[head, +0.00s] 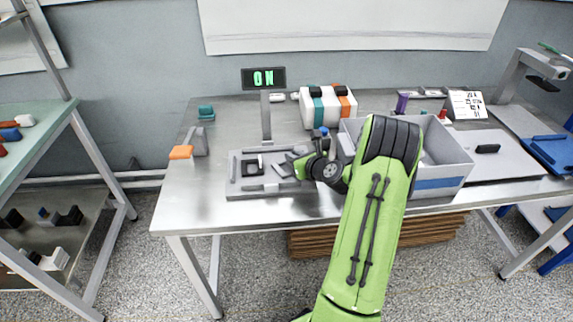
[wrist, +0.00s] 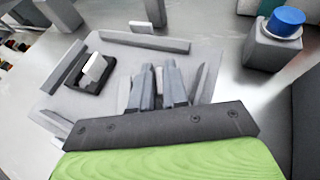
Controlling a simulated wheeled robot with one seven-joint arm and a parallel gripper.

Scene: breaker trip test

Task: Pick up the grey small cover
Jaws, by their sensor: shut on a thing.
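My gripper (head: 297,163) is over the right part of a grey fixture plate (head: 240,193) on the metal table. In the wrist view, my gripper (wrist: 160,80) has its two fingers close together on a small light-grey piece (wrist: 159,84), apparently the grey small cover. The fingers hide most of it, and I cannot tell whether it is lifted or still touching the plate. To the left of the fingers, a black square holder (wrist: 88,79) with a pale block (wrist: 95,69) in it sits on the plate.
A grey box (head: 440,186) is to the right. A grey block with a blue button (wrist: 285,22) stands close to the plate. Orange (head: 181,153) and teal (head: 205,112) pieces lie left; the table's front left is clear.

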